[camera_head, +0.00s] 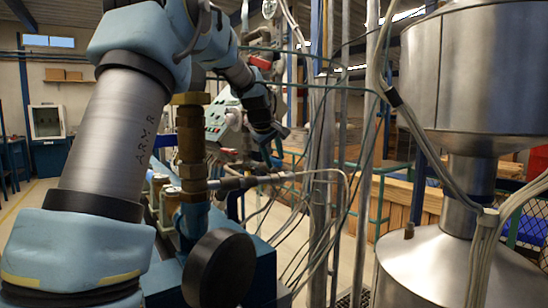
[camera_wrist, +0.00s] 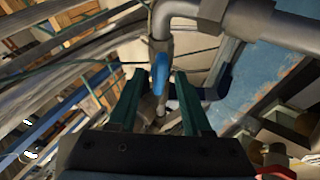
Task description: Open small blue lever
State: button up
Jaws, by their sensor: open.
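A small blue lever (camera_wrist: 161,73) shows in the wrist view, hanging below a grey metal pipe fitting near the top centre. My gripper (camera_wrist: 158,80) has two dark green fingers, spread apart on either side of the lever in the picture. A gap shows between the lever and each finger. I cannot tell whether the lever lies between the fingertips or just beyond them. In the head view, the end of my arm hangs dark near the pipework in the middle, and I cannot make out the lever there.
A thick grey pipe (camera_wrist: 280,27) runs across the upper right of the wrist view, close to the fingers. In the head view, brass fittings (camera_head: 191,140), a round dark gauge (camera_head: 217,268) and thin vertical pipes crowd the centre. A large steel tank (camera_head: 477,75) stands at the right.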

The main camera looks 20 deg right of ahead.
grip_shut()
dwell(0.3)
jog(key=shift+r, duration=0.1)
